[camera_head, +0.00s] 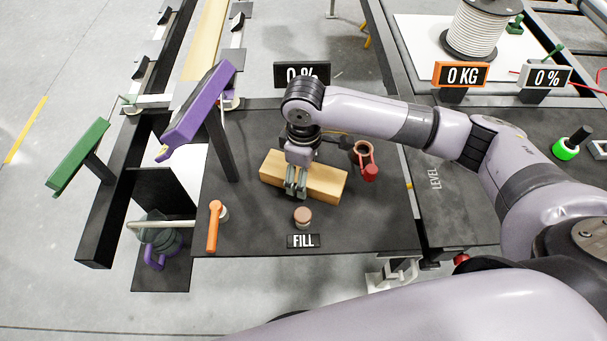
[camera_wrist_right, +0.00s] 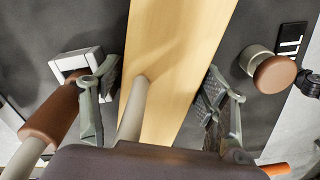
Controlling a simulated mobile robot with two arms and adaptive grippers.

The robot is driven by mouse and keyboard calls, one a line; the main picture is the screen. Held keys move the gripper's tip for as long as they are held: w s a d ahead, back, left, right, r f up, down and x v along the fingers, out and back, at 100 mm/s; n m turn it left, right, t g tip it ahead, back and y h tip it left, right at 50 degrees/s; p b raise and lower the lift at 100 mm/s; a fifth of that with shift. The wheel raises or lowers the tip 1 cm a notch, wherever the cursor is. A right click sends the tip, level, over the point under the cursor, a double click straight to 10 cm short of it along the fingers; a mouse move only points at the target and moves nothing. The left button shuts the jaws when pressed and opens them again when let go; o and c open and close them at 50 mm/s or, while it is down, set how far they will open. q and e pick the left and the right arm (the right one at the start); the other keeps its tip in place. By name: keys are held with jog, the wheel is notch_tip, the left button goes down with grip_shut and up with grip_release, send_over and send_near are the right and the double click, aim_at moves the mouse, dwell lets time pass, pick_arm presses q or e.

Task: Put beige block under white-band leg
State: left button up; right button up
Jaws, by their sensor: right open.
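The beige block (camera_head: 324,181) lies flat on the dark deck, long and slightly slanted. It also shows in the right wrist view (camera_wrist_right: 182,50), running between the fingers. My right gripper (camera_head: 296,187) is over the middle of the block. In the right wrist view its two open fingers (camera_wrist_right: 160,100) stand on either side of the block, with a gap at each side. I cannot make out a leg with a clear white band. A pale support (camera_head: 390,274) shows under the deck's front edge. My left gripper is out of view.
An orange lever (camera_head: 213,226), a brown knob (camera_head: 302,216) above a FILL label (camera_head: 303,241) and a red-handled valve (camera_head: 370,171) stand near the block. A purple bar (camera_head: 199,110) rises at the left. The deck's front edge is close.

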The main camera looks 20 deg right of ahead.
jog(key=shift+c, duration=0.3)
jog(key=c, duration=1.2)
jog(key=shift+c, duration=0.2)
jog(key=shift+r, duration=0.15)
notch_tip(320, 180, up, 20)
jog(key=p, duration=0.1)
jog(key=s+d+f+m, duration=0.5)
jog(key=s+m, duration=0.3)
jog(key=m, duration=0.2)
jog(key=shift+d+f, duration=0.3)
jog(key=shift+f, duration=0.5)
jog(key=shift+f, duration=0.1)
